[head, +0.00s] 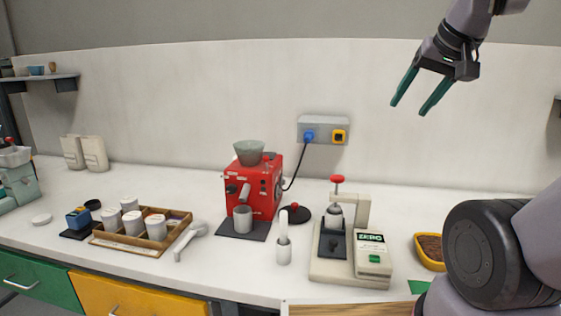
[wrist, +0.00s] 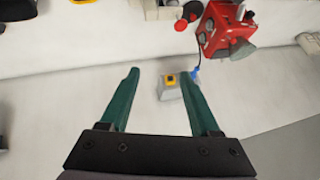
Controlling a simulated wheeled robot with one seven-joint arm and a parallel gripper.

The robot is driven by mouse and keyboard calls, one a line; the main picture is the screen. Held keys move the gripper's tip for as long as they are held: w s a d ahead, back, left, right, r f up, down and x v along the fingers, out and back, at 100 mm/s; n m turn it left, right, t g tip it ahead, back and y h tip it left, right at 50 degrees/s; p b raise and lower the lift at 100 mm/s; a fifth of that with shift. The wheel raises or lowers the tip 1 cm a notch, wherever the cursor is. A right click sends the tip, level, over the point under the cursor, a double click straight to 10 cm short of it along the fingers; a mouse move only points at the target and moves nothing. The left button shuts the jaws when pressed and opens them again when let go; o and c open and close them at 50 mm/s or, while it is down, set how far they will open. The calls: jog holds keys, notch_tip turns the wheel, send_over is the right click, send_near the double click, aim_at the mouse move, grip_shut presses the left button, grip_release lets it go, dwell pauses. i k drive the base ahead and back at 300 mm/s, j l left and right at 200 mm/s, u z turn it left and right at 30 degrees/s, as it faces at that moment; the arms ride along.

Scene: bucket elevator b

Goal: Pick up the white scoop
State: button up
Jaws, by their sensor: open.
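A white, long-handled tool (head: 190,240), which looks like the white scoop, lies on the counter just right of the wooden tray. Another white handle (head: 283,224) stands upright in a white cup (head: 284,252); I cannot tell what tool it belongs to. My gripper (head: 410,108) is high up at the right, in front of the back wall, far from both. Its two green fingers are apart with nothing between them. In the wrist view my gripper (wrist: 160,72) is also open and empty, and I cannot make out the scoop there.
The wooden tray (head: 168,241) holds several white canisters. A red grinder (head: 262,186) stands mid-counter, with a wall socket box (head: 322,128) behind it. A scale (head: 352,262) and a yellow bowl of brown contents (head: 429,252) stand to the right.

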aim_at(199, 227)
jog(key=j+u, duration=0.35)
jog(key=j, duration=0.15)
jog(key=i+j+u, duration=0.2)
jog(key=j+u, duration=0.2)
jog(key=j, duration=0.1)
